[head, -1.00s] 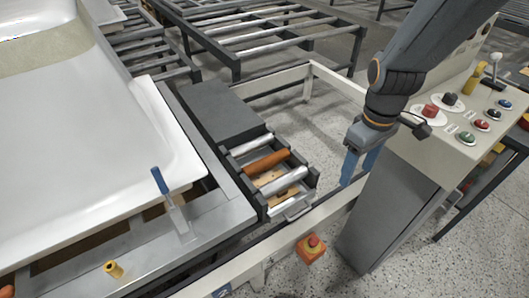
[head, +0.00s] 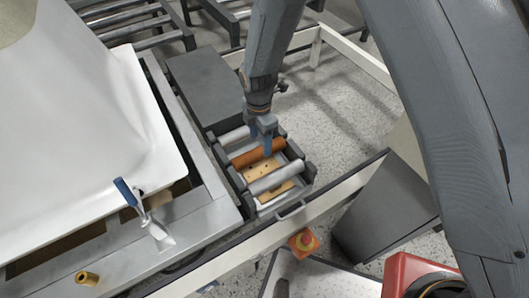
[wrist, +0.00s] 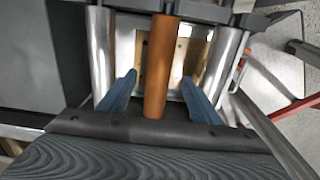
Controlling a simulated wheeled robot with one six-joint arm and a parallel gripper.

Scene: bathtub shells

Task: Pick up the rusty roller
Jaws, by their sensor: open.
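The rusty roller (head: 257,153) is an orange-brown cylinder lying across a dark tray (head: 298,206) between two silver rollers. In the wrist view, the rusty roller (wrist: 160,70) runs lengthwise between the two blue fingertips of my open gripper (wrist: 159,85). A gap shows on each side of the roller, so the fingers do not hold it. The gripper hides part of the roller in the head view.
A silver roller (head: 274,178) lies on the near side and another silver roller (head: 232,137) on the far side, close to the rusty one. A tan board (head: 255,170) is below. The white tub shell (head: 90,110) stands left. A red button box (head: 304,242) is in front.

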